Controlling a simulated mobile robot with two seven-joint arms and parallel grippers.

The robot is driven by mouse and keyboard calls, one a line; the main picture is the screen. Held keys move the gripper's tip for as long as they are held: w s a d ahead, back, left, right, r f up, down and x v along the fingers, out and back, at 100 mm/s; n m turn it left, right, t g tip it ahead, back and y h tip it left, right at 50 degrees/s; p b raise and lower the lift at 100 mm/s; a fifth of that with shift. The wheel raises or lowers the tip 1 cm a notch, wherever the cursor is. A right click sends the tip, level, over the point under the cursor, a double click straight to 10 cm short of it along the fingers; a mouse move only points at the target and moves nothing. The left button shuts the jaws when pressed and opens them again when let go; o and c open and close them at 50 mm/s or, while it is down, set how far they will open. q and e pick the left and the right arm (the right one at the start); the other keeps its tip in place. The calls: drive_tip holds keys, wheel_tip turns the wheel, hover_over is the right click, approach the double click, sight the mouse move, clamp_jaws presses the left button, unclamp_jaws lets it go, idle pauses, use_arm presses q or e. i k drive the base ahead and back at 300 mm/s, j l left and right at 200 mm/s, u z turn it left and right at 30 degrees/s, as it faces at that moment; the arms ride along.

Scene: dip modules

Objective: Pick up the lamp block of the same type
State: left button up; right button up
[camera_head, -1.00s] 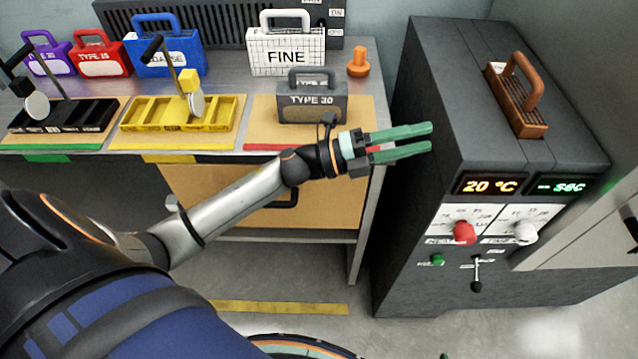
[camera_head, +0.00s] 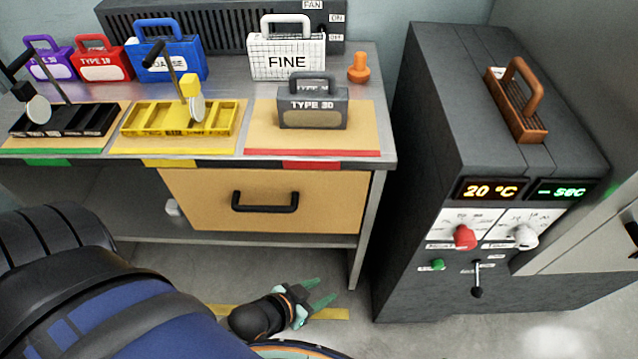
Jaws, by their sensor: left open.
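A grey block marked TYPE 30 (camera_head: 312,118) with a dark handle stands upright on the tan mat with the red front edge (camera_head: 268,140). Other handled blocks stand at the back left: a purple one (camera_head: 50,70), a red one (camera_head: 103,70) and a blue one (camera_head: 172,72). Small print on the purple and red ones is hard to read. A white gridded block marked FINE (camera_head: 270,66) stands behind the grey one. I cannot tell which is the lamp block. My left gripper (camera_head: 322,293) is low over the floor, open and empty, away from all blocks. My right gripper is not in view.
A yellow tray (camera_head: 165,134) and a black tray (camera_head: 45,134) sit on mats to the left. An orange knob (camera_head: 358,70) stands near the bench's right end. A dark cabinet (camera_head: 420,150) with a brown-handled block (camera_head: 520,110) on top stands right. A closed drawer (camera_head: 200,205) is below.

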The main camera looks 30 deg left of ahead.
sight(57, 58)
drive_tip(key=u, duration=1.6)
